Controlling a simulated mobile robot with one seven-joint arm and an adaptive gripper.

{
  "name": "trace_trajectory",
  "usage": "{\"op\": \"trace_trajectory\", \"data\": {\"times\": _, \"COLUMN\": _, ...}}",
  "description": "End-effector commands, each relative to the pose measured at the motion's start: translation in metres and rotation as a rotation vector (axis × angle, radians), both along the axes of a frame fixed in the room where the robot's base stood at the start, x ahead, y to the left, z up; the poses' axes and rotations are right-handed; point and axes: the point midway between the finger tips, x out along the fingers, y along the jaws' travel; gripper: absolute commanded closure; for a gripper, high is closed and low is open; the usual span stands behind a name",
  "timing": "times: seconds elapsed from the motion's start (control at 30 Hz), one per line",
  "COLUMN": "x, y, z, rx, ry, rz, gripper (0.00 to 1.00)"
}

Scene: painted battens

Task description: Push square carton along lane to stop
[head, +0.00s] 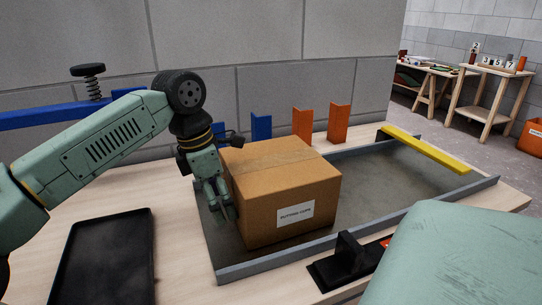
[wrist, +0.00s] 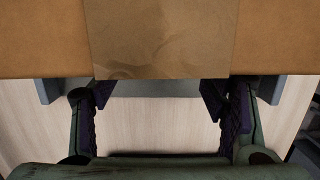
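The square carton (head: 285,190) is a brown taped box with a white label, standing upright in the near left part of the lane. The lane (head: 415,168) is a grey strip between low grey-blue rails. A yellow bar (head: 425,148), which looks like the stop, crosses its far right end, with bare lane between. My gripper (head: 226,207) points down at the carton's left side. In the wrist view my gripper (wrist: 160,95) has its fingers wide apart with nothing between them, and the carton (wrist: 160,35) fills the top. I cannot tell if they touch.
A black tray (head: 102,262) lies on the wooden table at the left. A black clamp-like block (head: 347,258) sits by the near rail. Blue and orange uprights (head: 302,124) stand behind the far rail. A block wall (head: 290,75) rises behind.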

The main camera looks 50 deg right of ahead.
Motion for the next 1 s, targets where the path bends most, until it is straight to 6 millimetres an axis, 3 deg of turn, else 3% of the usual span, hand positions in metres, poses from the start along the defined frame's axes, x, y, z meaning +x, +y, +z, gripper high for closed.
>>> {"op": "trace_trajectory", "data": {"times": 1.0, "x": -0.027, "y": -0.045, "z": 0.001, "rx": -0.002, "ry": -0.001, "rz": -0.001, "gripper": 0.33}}
